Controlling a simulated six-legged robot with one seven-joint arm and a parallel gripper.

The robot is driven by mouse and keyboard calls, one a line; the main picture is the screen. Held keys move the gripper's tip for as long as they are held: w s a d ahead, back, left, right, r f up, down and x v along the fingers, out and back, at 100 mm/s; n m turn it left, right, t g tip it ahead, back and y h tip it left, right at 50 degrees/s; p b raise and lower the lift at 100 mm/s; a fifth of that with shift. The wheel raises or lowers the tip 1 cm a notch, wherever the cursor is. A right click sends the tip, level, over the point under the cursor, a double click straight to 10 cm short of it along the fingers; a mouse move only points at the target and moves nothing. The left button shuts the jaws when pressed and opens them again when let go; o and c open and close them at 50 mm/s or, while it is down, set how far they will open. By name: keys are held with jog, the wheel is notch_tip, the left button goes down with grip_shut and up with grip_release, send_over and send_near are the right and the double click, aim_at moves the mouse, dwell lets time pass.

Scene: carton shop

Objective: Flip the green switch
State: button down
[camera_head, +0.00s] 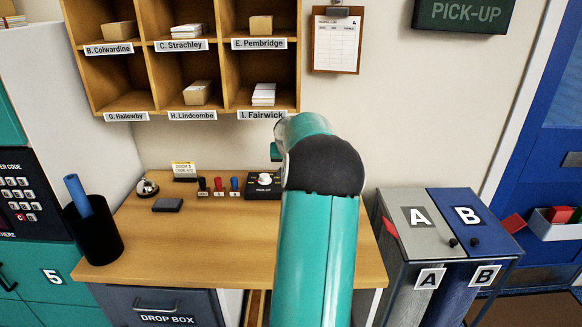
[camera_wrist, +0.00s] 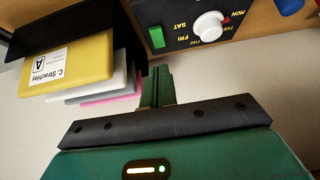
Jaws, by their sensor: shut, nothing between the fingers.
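The green switch (camera_wrist: 157,37) is a small upright rectangle on a black panel (camera_wrist: 188,44), beside a white dial (camera_wrist: 209,24) with day labels. In the wrist view my gripper (camera_wrist: 157,72) is shut and empty, its green fingers pointing at the panel just below the switch. A small gap shows between fingertips and switch in the picture; I cannot tell the depth. In the head view the dial box (camera_head: 264,184) stands on the wooden desk (camera_head: 200,245), partly behind my arm. My arm hides the gripper, and I cannot make out the green switch there.
In the wrist view a yellow parcel (camera_wrist: 68,66) and a stack of envelopes lie close left of the fingers. In the head view several colored stamps (camera_head: 219,187), a bell (camera_head: 147,188) and a black cup (camera_head: 93,232) stand on the desk. Pigeonholes (camera_head: 151,70) hang above.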

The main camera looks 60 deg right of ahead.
jog(key=s+a+r, duration=0.2)
jog(key=a+r, duration=0.2)
jog(key=a, duration=0.1)
jog(key=shift+s, duration=0.2)
jog(key=shift+a, duration=0.1)
dwell(0.4)
jog(key=w+a+r+n+t+y, duration=0.1)
jog(key=w+a+r+n, duration=0.15)
jog(key=a, duration=0.85)
jog(key=w+a+r+n, duration=0.2)
jog(key=w+a, duration=0.2)
jog(key=a, duration=0.7)
jog(key=w+a+r+n+t+y, duration=0.1)
jog(key=w+a+r+n, duration=0.15)
jog(key=a, duration=0.85)
jog(key=s+a+f+n+y, duration=0.1)
jog(key=s+a, duration=0.3)
jog(key=a, duration=0.4)
jog(key=s+a+f+n+y, duration=0.2)
jog(key=s+a, duration=0.3)
jog(key=a, duration=0.4)
jog(key=s+a+f+n+y, duration=0.1)
jog(key=s+a, duration=0.3)
jog(key=a, duration=0.5)
jog(key=shift+s+f+n, duration=0.35)
jog(key=shift+f+n, duration=0.15)
jog(key=shift+n, duration=0.3)
